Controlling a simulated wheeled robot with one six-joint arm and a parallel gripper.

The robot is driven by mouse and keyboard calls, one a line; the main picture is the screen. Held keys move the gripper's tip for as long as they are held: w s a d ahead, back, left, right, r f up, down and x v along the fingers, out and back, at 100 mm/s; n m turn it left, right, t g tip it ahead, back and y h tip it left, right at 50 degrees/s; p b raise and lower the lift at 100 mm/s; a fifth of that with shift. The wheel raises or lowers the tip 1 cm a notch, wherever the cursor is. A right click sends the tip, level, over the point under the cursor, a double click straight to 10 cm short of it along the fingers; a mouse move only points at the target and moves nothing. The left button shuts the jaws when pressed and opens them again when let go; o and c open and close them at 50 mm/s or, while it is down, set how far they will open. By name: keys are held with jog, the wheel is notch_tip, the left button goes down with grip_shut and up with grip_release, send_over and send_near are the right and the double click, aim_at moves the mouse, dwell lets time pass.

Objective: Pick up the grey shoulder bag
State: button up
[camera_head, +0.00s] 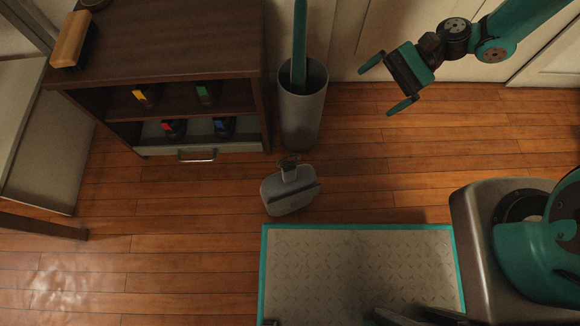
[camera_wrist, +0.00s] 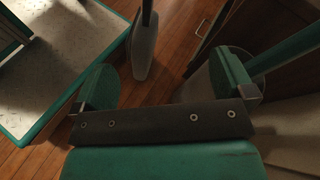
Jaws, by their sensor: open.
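The grey shoulder bag (camera_head: 283,202) stands on the wooden floor in the middle of the head view, with a dark band across it and its strap or handle at the top. My gripper (camera_head: 386,84) is open and empty, above and to the right of the bag in the head view, apart from it. In the wrist view, my gripper (camera_wrist: 168,80) has its two teal fingers spread wide. The grey bag (camera_wrist: 143,52) shows beyond them there, between the fingers, with its upper part cut off by the top edge.
A tall grey bin (camera_head: 302,115) holding a teal pole (camera_head: 299,45) stands just behind the bag. A dark cabinet (camera_head: 170,60) with several bottles is to the left, a wooden brush (camera_head: 70,40) on top. My teal-edged base is in front. Floor right of the bag is clear.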

jog(key=s+d+f+m+y+b, duration=0.1)
jog(key=s+f+m+y+b, duration=0.3)
jog(key=f, duration=0.7)
jog(key=s+f+m+y+b, duration=0.1)
jog(key=f+b, duration=0.4)
jog(key=f, duration=0.7)
jog(key=b, duration=0.3)
send_near(305, 179)
jog(key=a+f, duration=0.4)
jog(key=f, duration=0.1)
jog(key=shift+m, duration=0.4)
jog(key=b+x, duration=0.3)
jog(key=x, duration=0.2)
jog(key=shift+s+r, duration=0.1)
jog(key=shift+r, duration=0.1)
jog(key=shift+s+a+r, duration=0.1)
jog(key=shift+a+r, duration=0.1)
